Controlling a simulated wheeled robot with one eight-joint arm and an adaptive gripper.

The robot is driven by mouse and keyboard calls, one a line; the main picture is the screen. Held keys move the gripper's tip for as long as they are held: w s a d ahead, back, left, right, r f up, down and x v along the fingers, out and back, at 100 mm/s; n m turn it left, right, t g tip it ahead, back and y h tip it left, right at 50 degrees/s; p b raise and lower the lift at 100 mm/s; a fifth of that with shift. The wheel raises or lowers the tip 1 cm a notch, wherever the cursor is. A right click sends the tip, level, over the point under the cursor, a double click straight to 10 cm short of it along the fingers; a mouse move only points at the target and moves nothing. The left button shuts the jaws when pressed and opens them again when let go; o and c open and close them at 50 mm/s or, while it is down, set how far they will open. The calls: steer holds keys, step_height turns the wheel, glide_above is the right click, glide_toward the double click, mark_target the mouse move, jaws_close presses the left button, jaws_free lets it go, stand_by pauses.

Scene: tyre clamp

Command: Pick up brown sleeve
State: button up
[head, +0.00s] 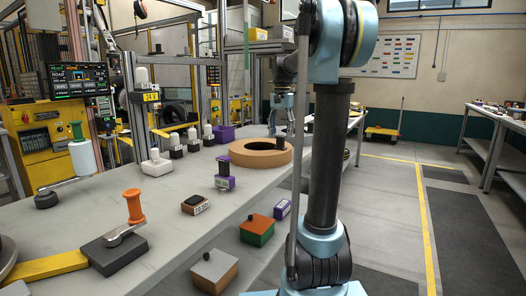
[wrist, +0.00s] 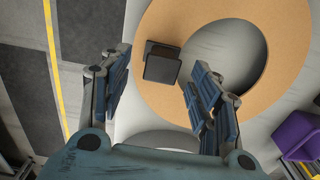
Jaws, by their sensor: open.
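The brown sleeve is most likely the broad tan-brown ring (head: 248,160) lying flat on the grey workbench (head: 175,228). It fills much of the wrist view (wrist: 182,20), with a round opening in its middle. A dark square block or knob (wrist: 162,66) stands on the ring's band. My gripper (head: 284,128) is over the ring's far right side in the head view. In the wrist view, my gripper (wrist: 160,68) is open, its two fingers on either side of the dark block. I see gaps between block and fingers; the height between them is hard to judge.
A purple bin (head: 223,133) stands behind the ring and also shows in the wrist view (wrist: 297,137). Several white-topped bottles (head: 192,138) stand left of it. A purple-based block (head: 224,181) stands in front of the ring. The bench's right edge is close to the ring.

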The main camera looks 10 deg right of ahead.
mark_target(281, 136)
steer(key=shift+w+f, duration=0.15)
steer(key=shift+f, duration=2.45)
steer(key=shift+c, duration=0.6)
steer(key=c, duration=1.2)
